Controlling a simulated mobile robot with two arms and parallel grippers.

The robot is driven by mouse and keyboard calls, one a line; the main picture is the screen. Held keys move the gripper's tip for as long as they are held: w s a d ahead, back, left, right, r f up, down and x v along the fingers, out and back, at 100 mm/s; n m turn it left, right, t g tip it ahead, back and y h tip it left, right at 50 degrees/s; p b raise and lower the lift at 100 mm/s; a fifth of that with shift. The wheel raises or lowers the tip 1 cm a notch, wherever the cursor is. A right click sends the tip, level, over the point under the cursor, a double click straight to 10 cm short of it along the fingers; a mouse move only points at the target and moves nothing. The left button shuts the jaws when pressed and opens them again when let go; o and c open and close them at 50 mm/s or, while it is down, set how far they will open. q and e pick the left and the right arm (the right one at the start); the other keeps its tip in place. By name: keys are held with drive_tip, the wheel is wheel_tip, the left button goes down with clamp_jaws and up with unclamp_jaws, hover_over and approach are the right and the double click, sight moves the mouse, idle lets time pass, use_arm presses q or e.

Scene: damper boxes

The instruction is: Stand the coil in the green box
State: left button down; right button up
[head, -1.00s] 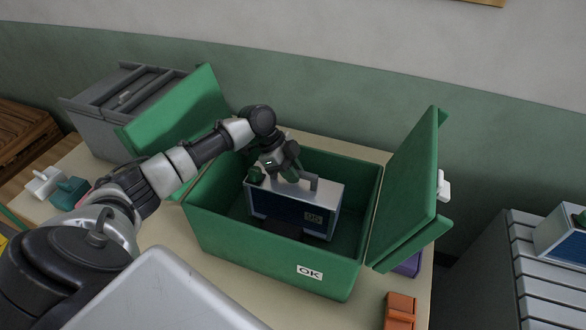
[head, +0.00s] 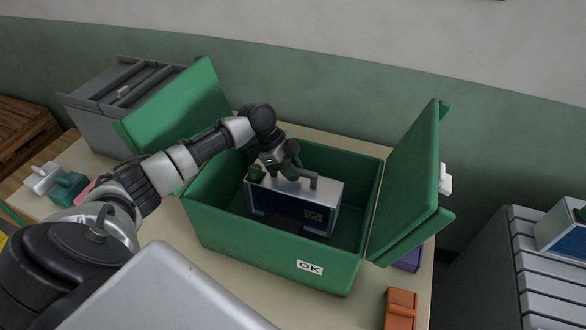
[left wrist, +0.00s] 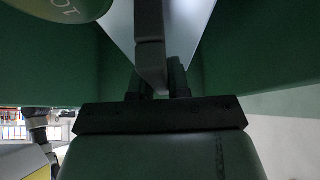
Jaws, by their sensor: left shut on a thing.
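The coil (head: 270,202) is a box-shaped unit with a silver top, dark blue front and a handle (head: 314,183) on top. It stands upright inside the open green box (head: 240,242), which has an OK label on its front. Its underside is hidden by the front wall. My left gripper (head: 289,177) reaches down into the box and is shut on the coil at its handle. In the left wrist view the fingers (left wrist: 156,78) are close together over the silver top (left wrist: 188,30). A green round knob (left wrist: 58,8) shows there beside them. My right gripper is out of view.
The box's green flaps (head: 408,185) stand open at left and right. A grey crate (head: 100,110) is behind left. White and teal pieces (head: 69,189) lie left, an orange piece (head: 401,308) at front right. A grey slatted surface (head: 535,265) is at far right.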

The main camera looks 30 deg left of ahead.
use_arm(q)
drive_tip(key=shift+w+r, duration=0.1)
drive_tip(key=shift+w, duration=0.05)
drive_tip(key=c, duration=1)
unclamp_jaws()
drive_tip(key=shift+s+d, duration=0.1)
drive_tip(key=shift+s, duration=0.1)
drive_tip(key=shift+s+f, duration=0.1)
drive_tip(key=shift+f, duration=0.25)
drive_tip(key=p+v, duration=0.5)
drive_tip(key=v, duration=0.5)
drive_tip(key=shift+d+r+p, duration=0.15)
drive_tip(key=shift+p, duration=0.25)
drive_tip(key=shift+a+r, duration=0.4)
drive_tip(key=shift+r, duration=0.05)
drive_tip(key=shift+r+p, duration=0.1)
drive_tip(key=shift+p, duration=0.2)
